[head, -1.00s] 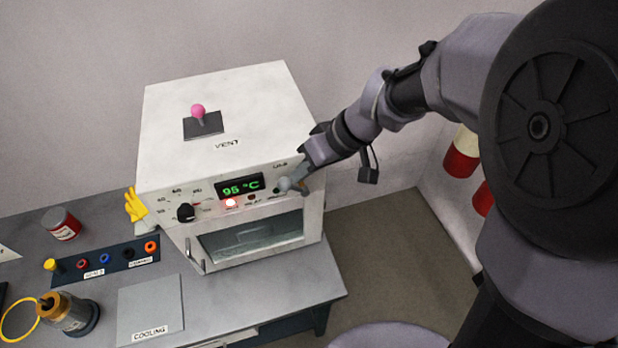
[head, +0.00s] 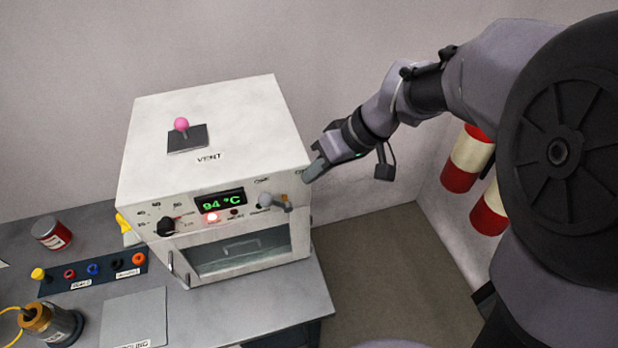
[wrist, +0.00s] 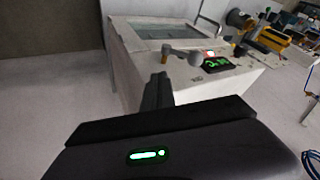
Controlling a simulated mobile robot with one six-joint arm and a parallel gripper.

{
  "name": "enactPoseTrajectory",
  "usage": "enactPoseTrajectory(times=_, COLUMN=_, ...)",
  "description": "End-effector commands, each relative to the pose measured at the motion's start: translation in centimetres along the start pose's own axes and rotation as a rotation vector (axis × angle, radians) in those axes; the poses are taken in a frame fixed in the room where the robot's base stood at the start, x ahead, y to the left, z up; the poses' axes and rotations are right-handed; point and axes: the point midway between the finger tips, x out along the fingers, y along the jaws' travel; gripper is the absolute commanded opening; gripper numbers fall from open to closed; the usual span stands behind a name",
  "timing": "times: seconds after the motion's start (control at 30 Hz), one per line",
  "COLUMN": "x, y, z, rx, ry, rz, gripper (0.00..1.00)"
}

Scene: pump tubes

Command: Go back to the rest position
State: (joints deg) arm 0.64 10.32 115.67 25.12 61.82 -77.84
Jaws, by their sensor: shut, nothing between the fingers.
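My gripper (head: 312,171) is shut and empty, just off the right front top edge of the white oven (head: 215,120) in the head view. In the wrist view its closed fingers (wrist: 157,92) point toward the oven (wrist: 140,60), with a gap I cannot judge exactly. The oven's grey switch lever (head: 278,202) on the right of the front panel stands clear of my gripper; it also shows in the wrist view (wrist: 183,52). The display (head: 220,201) reads 94 °C and a red lamp (head: 212,218) is lit.
A pink-knobbed vent lever (head: 181,126) stands on the oven top. The bench (head: 200,310) holds a red-and-grey can (head: 52,235), a plug strip (head: 95,271) and a cooling plate (head: 135,317). Red-and-white cylinders (head: 467,160) hang on the right wall. Floor right of the bench is clear.

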Motion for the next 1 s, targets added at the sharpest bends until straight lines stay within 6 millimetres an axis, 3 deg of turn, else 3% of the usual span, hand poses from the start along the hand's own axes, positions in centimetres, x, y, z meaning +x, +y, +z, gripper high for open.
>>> enactPoseTrajectory(times=0.03, x=-2.1, y=-0.4, z=-0.5, rx=0.000, ry=0.006, rz=0.004, gripper=0.00)
enactPoseTrajectory(times=0.2, x=-6.3, y=-1.0, z=-0.6, rx=0.000, ry=0.004, rz=0.004, gripper=0.00)
enactPoseTrajectory(times=0.37, x=-8.0, y=-1.3, z=-0.6, rx=0.002, ry=0.002, rz=0.002, gripper=0.00)
enactPoseTrajectory(times=0.53, x=-8.0, y=-1.4, z=0.1, rx=0.019, ry=0.001, rz=0.014, gripper=0.00)
enactPoseTrajectory(times=0.63, x=-7.1, y=-2.4, z=4.2, rx=0.164, ry=0.008, rz=0.107, gripper=0.00)
enactPoseTrajectory(times=0.8, x=-4.5, y=-3.4, z=14.6, rx=0.565, ry=0.139, rz=0.329, gripper=0.00)
enactPoseTrajectory(times=0.9, x=-3.4, y=-3.3, z=18.6, rx=0.731, ry=0.241, rz=0.395, gripper=0.00)
enactPoseTrajectory(times=1.0, x=-3.1, y=-3.2, z=20.2, rx=0.817, ry=0.300, rz=0.421, gripper=0.00)
